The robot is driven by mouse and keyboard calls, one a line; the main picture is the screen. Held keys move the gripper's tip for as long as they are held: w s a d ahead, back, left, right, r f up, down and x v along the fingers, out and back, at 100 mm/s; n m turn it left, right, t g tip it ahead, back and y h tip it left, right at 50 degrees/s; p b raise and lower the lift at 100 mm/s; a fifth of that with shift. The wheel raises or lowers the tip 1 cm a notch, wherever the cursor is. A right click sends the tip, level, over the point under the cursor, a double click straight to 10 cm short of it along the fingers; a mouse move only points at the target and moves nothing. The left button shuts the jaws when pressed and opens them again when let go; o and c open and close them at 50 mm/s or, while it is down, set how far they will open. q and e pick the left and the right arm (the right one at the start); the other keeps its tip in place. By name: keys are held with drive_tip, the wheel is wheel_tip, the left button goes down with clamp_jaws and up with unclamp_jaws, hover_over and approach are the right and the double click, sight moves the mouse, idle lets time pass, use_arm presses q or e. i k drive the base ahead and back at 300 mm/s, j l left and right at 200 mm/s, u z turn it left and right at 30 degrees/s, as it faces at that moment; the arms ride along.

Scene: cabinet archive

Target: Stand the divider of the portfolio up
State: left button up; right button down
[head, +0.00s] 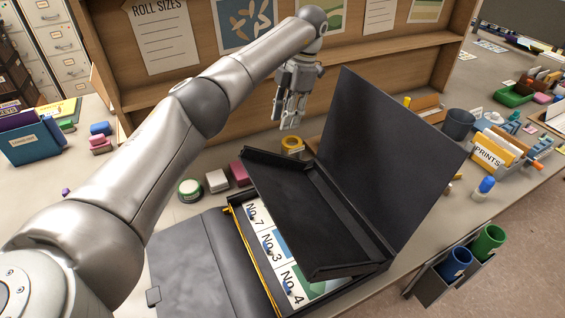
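The black portfolio (172,262) lies open on the desk, its left flap flat. Its box part holds cards marked No. 7, No. 3 and No. 4 (268,240). A dark tray-like panel with a raised rim (297,205) is tilted over the box and hides part of the cards. A large flat black panel (385,160) stands steeply at the right behind it. I cannot tell for sure which panel is the divider. My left gripper (290,124) points down above and behind the portfolio, apart from it, with no object visible in it. Its finger gap is unclear. My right gripper is not in view.
A yellow tape roll (292,144), a pink block (239,173) and a green-rimmed round tin (190,190) sit behind the portfolio. A wooden board (170,60) backs the desk. A dark cup (458,124) and a PRINTS box (487,150) stand right. Cups hang at the front edge.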

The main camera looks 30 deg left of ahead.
sight(323, 248)
drive_tip(key=k+l, duration=0.3)
drive_tip(key=k, duration=0.15)
drive_tip(key=k+l, duration=0.65)
drive_tip(key=k, duration=0.25)
